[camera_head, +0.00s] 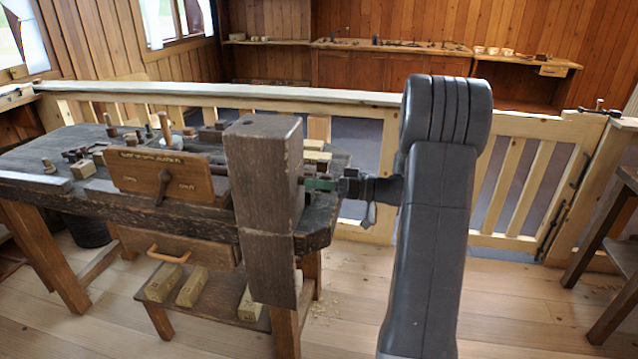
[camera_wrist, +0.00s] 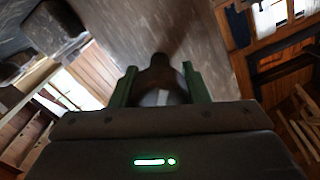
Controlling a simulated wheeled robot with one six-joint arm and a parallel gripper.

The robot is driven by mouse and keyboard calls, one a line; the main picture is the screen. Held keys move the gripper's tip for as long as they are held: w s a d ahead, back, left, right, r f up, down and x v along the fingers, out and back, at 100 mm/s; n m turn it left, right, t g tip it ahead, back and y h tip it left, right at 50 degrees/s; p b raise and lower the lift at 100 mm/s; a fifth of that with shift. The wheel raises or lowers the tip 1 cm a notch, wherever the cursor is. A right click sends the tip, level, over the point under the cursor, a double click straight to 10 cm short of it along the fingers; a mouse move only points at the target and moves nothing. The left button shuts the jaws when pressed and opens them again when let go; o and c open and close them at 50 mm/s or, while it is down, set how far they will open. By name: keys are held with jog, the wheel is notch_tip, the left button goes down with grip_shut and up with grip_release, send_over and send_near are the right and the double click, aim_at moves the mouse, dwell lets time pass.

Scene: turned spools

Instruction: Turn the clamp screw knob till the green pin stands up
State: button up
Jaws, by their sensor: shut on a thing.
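My gripper (camera_wrist: 159,72) shows its two green fingers in the wrist view, one on each side of a dark rounded knob (camera_wrist: 159,62), and is shut on it. A pale patch shows low between the fingers. In the head view my gripper (camera_head: 320,184) is at the right end of the workbench (camera_head: 180,215), just right of a thick dark wooden post (camera_head: 262,185). The post hides most of the knob in that view. I cannot make out the green pin in either view, so its angle cannot be told.
A wooden board with writing and a small handle (camera_head: 160,175) stands on the bench among turned pieces. A drawer (camera_head: 178,247) is below it. A pale wooden railing (camera_head: 230,93) runs behind. A dark stool (camera_head: 610,235) stands at far right.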

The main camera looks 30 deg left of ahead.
jog(key=shift+m, duration=0.3)
jog(key=shift+f+m+b, duration=0.1)
jog(key=shift+m+b, duration=0.3)
jog(key=shift+m, duration=0.5)
jog(key=m, duration=0.3)
jog(key=shift+m, duration=0.3)
jog(key=m+p, duration=0.2)
jog(key=m, duration=0.4)
jog(key=m+p, duration=0.2)
jog(key=m, duration=0.2)
jog(key=m+p, duration=0.2)
jog(key=m, duration=0.1)
jog(key=shift+m+p, duration=0.35)
jog(key=shift+m, duration=0.05)
jog(key=m+p, duration=0.3)
jog(key=m, duration=0.1)
jog(key=shift+m, duration=0.4)
jog(key=shift+f, duration=0.1)
